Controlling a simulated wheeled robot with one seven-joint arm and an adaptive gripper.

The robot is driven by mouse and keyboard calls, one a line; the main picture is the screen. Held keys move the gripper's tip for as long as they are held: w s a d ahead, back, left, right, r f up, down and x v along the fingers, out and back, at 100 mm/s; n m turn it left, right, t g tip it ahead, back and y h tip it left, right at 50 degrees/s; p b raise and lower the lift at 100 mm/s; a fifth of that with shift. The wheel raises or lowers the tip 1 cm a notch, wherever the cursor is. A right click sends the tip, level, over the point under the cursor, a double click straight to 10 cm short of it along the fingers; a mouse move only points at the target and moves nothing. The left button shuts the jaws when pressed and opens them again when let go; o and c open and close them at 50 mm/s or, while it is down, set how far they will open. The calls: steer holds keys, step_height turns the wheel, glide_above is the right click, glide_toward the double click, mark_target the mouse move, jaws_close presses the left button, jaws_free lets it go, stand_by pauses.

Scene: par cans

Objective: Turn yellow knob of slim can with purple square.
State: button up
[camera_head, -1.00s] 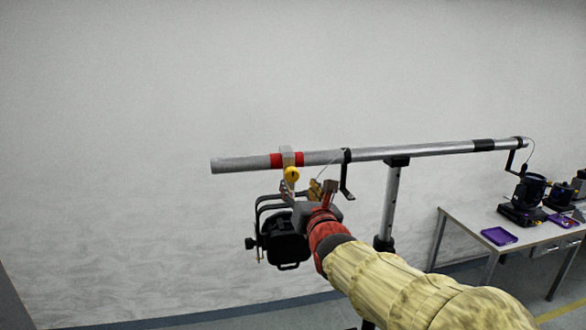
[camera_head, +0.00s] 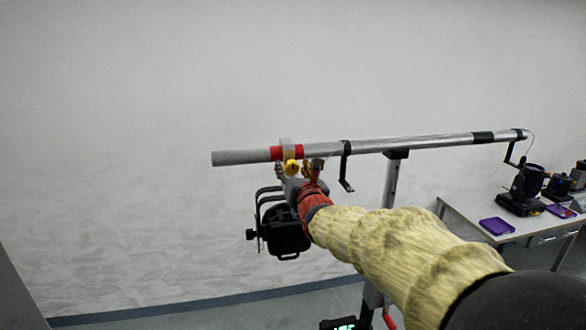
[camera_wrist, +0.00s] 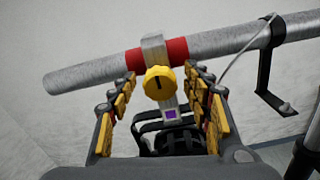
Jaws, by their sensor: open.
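The black slim can (camera_head: 285,230) hangs by a clamp from the horizontal bar (camera_head: 400,146), between two red bands. A purple square (camera_wrist: 170,114) marks the clamp's bracket in the wrist view, with part of the black can below it. The yellow knob (camera_wrist: 160,83) on the clamp faces the wrist camera, and a dark slot shows on it. It also shows in the head view (camera_head: 291,166). My gripper (camera_wrist: 160,82) is open, with its yellow-padded fingers to the left and right of the knob. I cannot tell whether either finger touches it.
A black hook (camera_wrist: 268,85) with a cable hangs from the bar to the right. A stand (camera_head: 392,183) holds the bar up. At the right, a table (camera_head: 478,217) carries black lights and purple trays.

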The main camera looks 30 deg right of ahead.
steer(key=shift+c, duration=0.6)
steer(key=c, duration=1)
steer(key=shift+b, duration=0.5)
steer(key=shift+c, duration=0.2)
